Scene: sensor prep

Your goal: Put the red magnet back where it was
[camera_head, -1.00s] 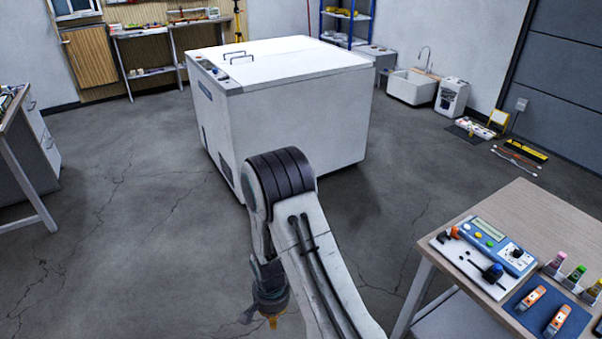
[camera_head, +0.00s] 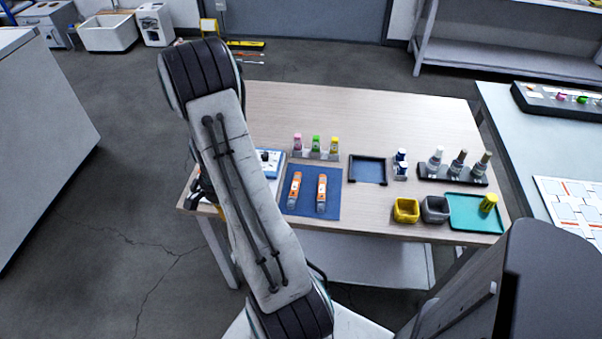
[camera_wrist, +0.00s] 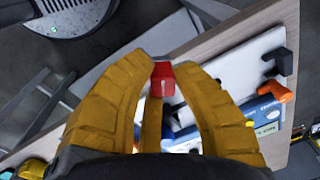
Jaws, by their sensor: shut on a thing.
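The red magnet (camera_wrist: 162,80) is a small red block between the tips of my gripper in the wrist view. My gripper (camera_wrist: 165,70) has yellow fingers and is shut on it. Behind the magnet in that view lies a white board (camera_wrist: 232,80) with a blue device (camera_wrist: 270,116), a black block (camera_wrist: 283,61) and an orange part (camera_wrist: 278,91). In the head view my arm hides the magnet, most of the gripper and most of the board. Part of the blue device (camera_head: 268,160) shows right of the arm.
The wooden table (camera_head: 400,115) holds a blue mat (camera_head: 308,208) with two orange-labelled items, several small bottles, a dark blue tray (camera_head: 368,170), a yellow bin (camera_head: 405,210), a grey bin (camera_head: 435,209) and a teal tray (camera_head: 470,222). The table's back is bare.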

